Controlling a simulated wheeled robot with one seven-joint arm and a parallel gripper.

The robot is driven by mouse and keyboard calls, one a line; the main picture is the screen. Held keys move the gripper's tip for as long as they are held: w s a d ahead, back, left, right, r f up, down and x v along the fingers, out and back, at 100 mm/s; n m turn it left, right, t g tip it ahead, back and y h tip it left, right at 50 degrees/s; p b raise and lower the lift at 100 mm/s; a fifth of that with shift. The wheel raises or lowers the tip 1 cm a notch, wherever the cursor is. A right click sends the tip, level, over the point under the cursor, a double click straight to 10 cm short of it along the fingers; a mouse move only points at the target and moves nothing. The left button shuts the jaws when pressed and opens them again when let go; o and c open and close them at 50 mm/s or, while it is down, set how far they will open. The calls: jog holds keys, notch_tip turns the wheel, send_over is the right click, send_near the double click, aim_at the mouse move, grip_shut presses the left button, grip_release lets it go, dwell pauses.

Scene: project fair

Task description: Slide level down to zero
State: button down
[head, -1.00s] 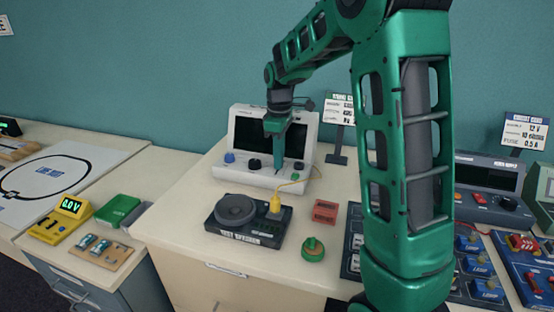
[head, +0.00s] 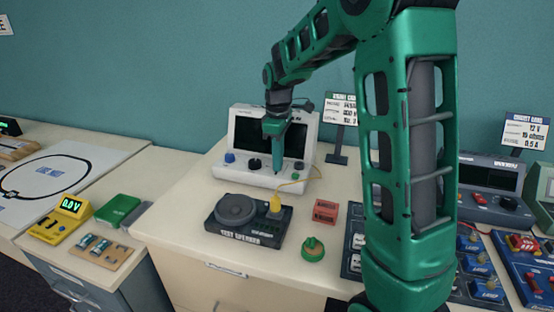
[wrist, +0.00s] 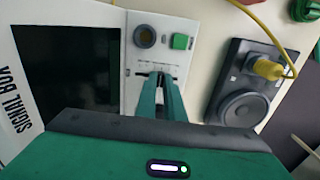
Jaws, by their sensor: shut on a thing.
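The white signal box (head: 240,179) stands at the back of the table, with a dark screen on its upright face and controls on its lower panel. My gripper (head: 277,170) points down at this lower panel, in front of the screen. In the wrist view, my gripper's fingers (wrist: 160,80) are closed together over a level slider's slot and scale (wrist: 148,68) on the signal box. They are shut on the slider knob, which the fingers hide. I cannot read the level on the scale.
A dark round knob (wrist: 144,37) and a green button (wrist: 181,42) sit beside the slider. A black test speaker (head: 248,232) with a yellow plug and cable (head: 275,203) lies in front of the box. A red block (head: 325,212) and a green round piece (head: 313,249) lie to the right.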

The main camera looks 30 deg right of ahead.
jog(key=shift+s+a, duration=0.95)
jog(key=shift+a, duration=0.05)
jog(key=c, duration=1.8)
grip_release()
jog(key=shift+c, duration=0.2)
notch_tip(320, 180, up, 11)
jog(key=shift+f, duration=0.15)
